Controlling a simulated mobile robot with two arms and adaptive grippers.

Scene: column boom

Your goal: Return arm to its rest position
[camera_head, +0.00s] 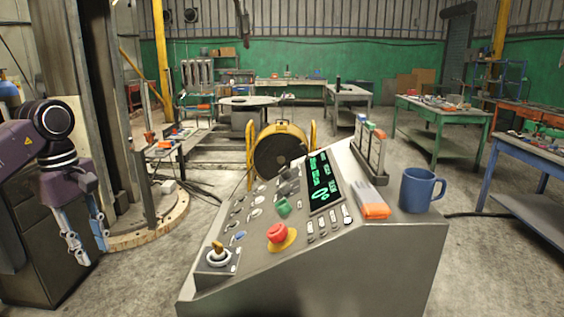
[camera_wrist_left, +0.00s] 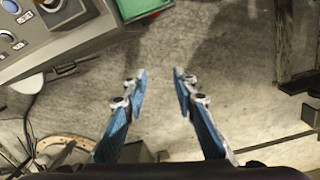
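My left arm (camera_head: 62,165) comes in from the left in the head view, purple with black joints. My left gripper (camera_head: 93,256) hangs with its fingers pointing down, left of the control console (camera_head: 330,268) and apart from it. In the left wrist view its blue-padded fingers (camera_wrist_left: 159,88) stand apart with only bare floor between them, so it is open and empty. My right gripper is in neither view.
The console carries a red button (camera_head: 277,232), a joystick (camera_head: 217,252), a screen (camera_head: 323,181) and a blue mug (camera_head: 421,190). A grey column (camera_head: 62,60) and a dark cabinet (camera_head: 45,235) stand near my left arm. Concrete floor lies between the cabinet and console.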

